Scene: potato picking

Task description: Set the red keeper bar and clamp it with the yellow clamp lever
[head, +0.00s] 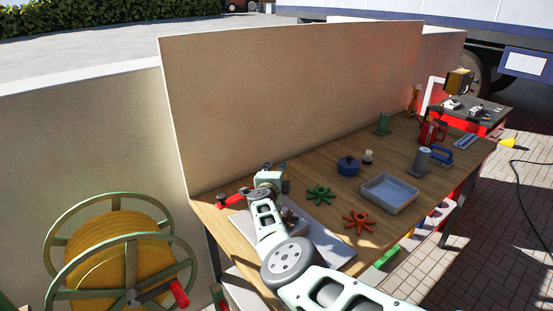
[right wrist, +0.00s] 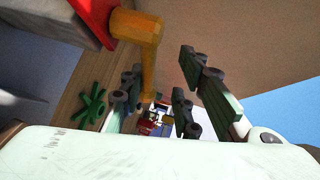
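My right gripper (head: 274,167) is above the left end of the workbench. In the right wrist view its dark green fingers (right wrist: 160,97) stand apart. The yellow clamp lever (right wrist: 138,27), with a faceted knob and a thin shaft, runs into the space between the fingers, nearer the left finger; contact cannot be told. A red part (right wrist: 95,12), apparently the red keeper bar, lies beside the knob on a grey block. In the head view a red piece (head: 234,198) shows left of the gripper. The lever is not clear there. My left gripper is out of view.
The workbench (head: 226,236) carries a grey plate (head: 336,252) under my arm, green (head: 320,194) and red (head: 359,221) star knobs, a blue pot (head: 347,167) and a grey tray (head: 390,194). A tall beige wall (head: 280,90) stands behind. A cable reel (head: 115,260) is at left.

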